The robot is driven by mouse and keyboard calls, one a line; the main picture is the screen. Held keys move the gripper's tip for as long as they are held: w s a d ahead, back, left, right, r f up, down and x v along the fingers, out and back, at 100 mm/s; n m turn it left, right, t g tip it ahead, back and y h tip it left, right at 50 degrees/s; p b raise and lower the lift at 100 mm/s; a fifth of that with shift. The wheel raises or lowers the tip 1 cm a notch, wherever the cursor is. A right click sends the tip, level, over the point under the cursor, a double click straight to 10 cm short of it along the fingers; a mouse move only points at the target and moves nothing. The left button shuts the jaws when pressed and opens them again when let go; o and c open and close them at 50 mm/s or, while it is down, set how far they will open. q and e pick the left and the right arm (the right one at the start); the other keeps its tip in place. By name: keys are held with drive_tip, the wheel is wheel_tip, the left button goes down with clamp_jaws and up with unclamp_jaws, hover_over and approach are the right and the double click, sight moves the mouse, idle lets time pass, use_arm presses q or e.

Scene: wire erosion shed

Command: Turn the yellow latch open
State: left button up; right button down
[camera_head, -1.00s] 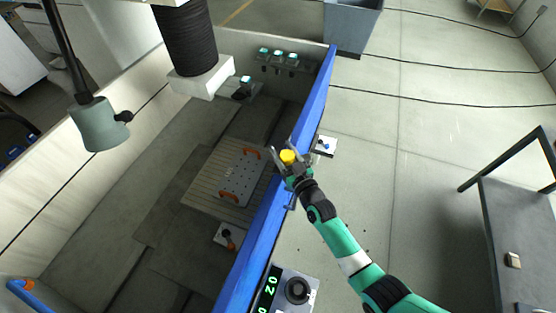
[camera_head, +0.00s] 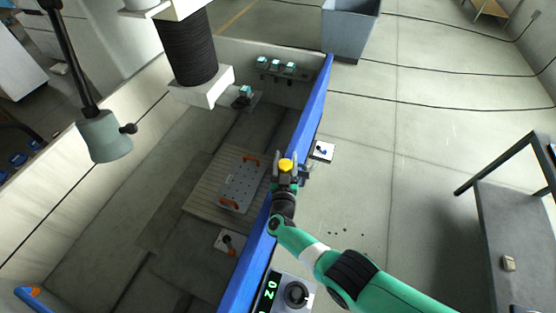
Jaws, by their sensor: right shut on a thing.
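The yellow latch (camera_head: 286,164) sits on the top edge of the blue tank wall (camera_head: 296,138), near the middle of the picture. My right gripper (camera_head: 286,168) is at the latch, with one finger on each side of it, and is shut on it. The fingers cover part of the latch's lower side. My left gripper is not in view.
Inside the tank, left of the wall, lies a perforated plate (camera_head: 241,186) with orange handles. A black column with a white block (camera_head: 201,87) hangs above the tank. A control box (camera_head: 291,293) with a knob stands at the bottom.

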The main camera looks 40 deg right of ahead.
sight(284, 171)
drive_tip(key=shift+r, duration=0.1)
drive_tip(key=shift+c, duration=1)
unclamp_jaws()
drive_tip(key=shift+s+a+p, duration=0.2)
drive_tip(key=shift+p, duration=0.15)
drive_tip(key=p+v, duration=0.2)
drive_tip(key=v, duration=0.1)
drive_tip(key=p+v, duration=0.1)
drive_tip(key=v, duration=0.1)
drive_tip(key=shift+a+r+p, duration=0.1)
drive_tip(key=shift+r+p, duration=0.2)
drive_tip(key=shift+p, duration=0.05)
drive_tip(key=v, duration=0.2)
drive_tip(key=p+v, duration=0.1)
drive_tip(key=v, duration=0.2)
drive_tip(key=shift+f+p, duration=0.25)
drive_tip(key=shift+p, duration=0.05)
drive_tip(key=shift+s+a+f, duration=0.1)
drive_tip(key=shift+s+a, duration=0.1)
drive_tip(key=shift+s, duration=0.15)
